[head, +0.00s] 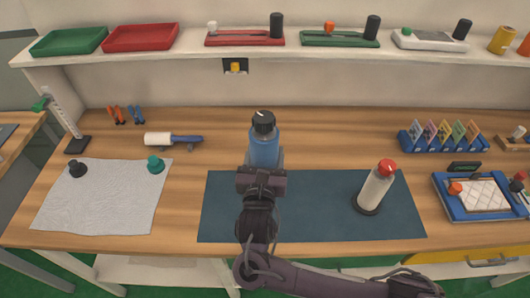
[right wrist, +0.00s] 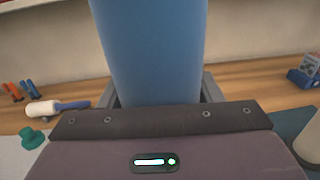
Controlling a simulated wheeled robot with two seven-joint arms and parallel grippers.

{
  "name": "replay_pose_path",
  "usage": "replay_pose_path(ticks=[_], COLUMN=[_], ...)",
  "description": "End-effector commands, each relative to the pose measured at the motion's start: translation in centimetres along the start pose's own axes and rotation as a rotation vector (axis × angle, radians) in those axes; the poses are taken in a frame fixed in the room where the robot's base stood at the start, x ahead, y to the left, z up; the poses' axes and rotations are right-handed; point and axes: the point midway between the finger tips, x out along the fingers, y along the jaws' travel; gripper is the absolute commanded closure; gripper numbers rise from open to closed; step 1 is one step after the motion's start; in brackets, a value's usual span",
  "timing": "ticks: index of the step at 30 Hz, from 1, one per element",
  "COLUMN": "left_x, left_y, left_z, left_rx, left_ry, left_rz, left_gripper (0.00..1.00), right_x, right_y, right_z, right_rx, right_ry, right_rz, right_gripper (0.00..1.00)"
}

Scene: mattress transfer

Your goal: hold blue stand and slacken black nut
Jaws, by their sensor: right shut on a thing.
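The blue stand (head: 264,150) is an upright blue cylinder at the back edge of the dark mat. The black nut (head: 263,122), with a white mark on its top, sits on the stand's upper end. My right gripper (head: 263,168) is shut on the blue stand from the front, low on its body. In the right wrist view the blue stand (right wrist: 150,50) rises between the two grey fingers; its base is hidden behind the gripper and its top is out of frame. My left gripper is not in view.
A cream bottle-like stand (head: 375,188) with a red cap stands right on the dark mat (head: 310,220). A white roller (head: 160,139) lies left. A grey cloth (head: 105,200) holds two small knobs. A blue card rack (head: 445,140) is at right. The shelf above holds trays.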

Motion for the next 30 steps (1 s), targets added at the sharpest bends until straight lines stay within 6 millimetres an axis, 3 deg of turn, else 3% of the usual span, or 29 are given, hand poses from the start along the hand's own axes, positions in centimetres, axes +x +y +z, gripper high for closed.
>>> replay_pose_path(ticks=[30], left_x=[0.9], left_y=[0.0], left_z=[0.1], left_rx=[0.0], left_ry=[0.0], left_rz=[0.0], left_gripper=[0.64], right_x=[0.0], right_y=[0.1], right_z=[-2.5], right_rx=[0.005], right_ry=[-0.004], right_rz=[0.0], right_gripper=[0.96])
